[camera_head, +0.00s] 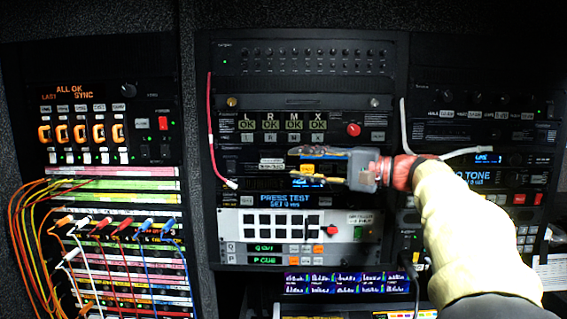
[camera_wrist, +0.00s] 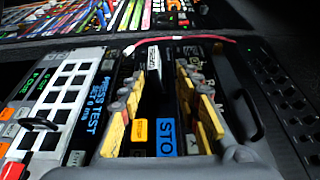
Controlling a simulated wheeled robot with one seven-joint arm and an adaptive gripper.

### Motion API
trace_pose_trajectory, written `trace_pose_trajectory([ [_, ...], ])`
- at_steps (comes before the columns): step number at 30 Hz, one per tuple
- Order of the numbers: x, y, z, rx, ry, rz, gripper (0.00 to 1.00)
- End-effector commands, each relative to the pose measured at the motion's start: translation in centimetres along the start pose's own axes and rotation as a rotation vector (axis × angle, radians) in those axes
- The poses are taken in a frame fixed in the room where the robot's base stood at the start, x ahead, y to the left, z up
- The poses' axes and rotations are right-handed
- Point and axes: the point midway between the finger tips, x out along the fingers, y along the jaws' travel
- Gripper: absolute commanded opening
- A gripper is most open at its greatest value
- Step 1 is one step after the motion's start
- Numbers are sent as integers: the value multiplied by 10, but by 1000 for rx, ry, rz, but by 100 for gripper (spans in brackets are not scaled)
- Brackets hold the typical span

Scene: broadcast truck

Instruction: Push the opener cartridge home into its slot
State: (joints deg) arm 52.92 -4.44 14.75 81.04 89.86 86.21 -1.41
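My gripper (camera_head: 296,164) reaches in from the right to the middle rack, in front of the deck below the L R M X buttons. Its yellow-padded fingers are apart, and it also shows in the wrist view (camera_wrist: 159,76). A dark block with a white label (camera_wrist: 153,58), which looks like the opener cartridge, lies ahead between the fingertips. I see no finger clearly touching it. In the head view, white labels (camera_head: 271,163) show just left of the fingertips. How far the block stands out of its slot cannot be told. The fingers partly hide the deck.
A blue display (camera_wrist: 166,137) and an orange button (camera_wrist: 138,130) lie between the fingers. A red cable (camera_head: 211,125) hangs left of the deck, and a white cable (camera_head: 405,125) hangs right. A button panel (camera_head: 285,226) sits below. A patch bay with many cords (camera_head: 110,235) fills the left.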

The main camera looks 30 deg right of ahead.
Motion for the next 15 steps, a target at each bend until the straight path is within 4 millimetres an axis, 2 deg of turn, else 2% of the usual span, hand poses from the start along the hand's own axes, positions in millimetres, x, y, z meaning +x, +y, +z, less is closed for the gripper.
trace_pose_trajectory([
  [1,-10,0,-1,0,3,0,33],
  [6,-31,0,0,0,2,0,33],
  [15,-40,0,1,0,-1,0,33],
])
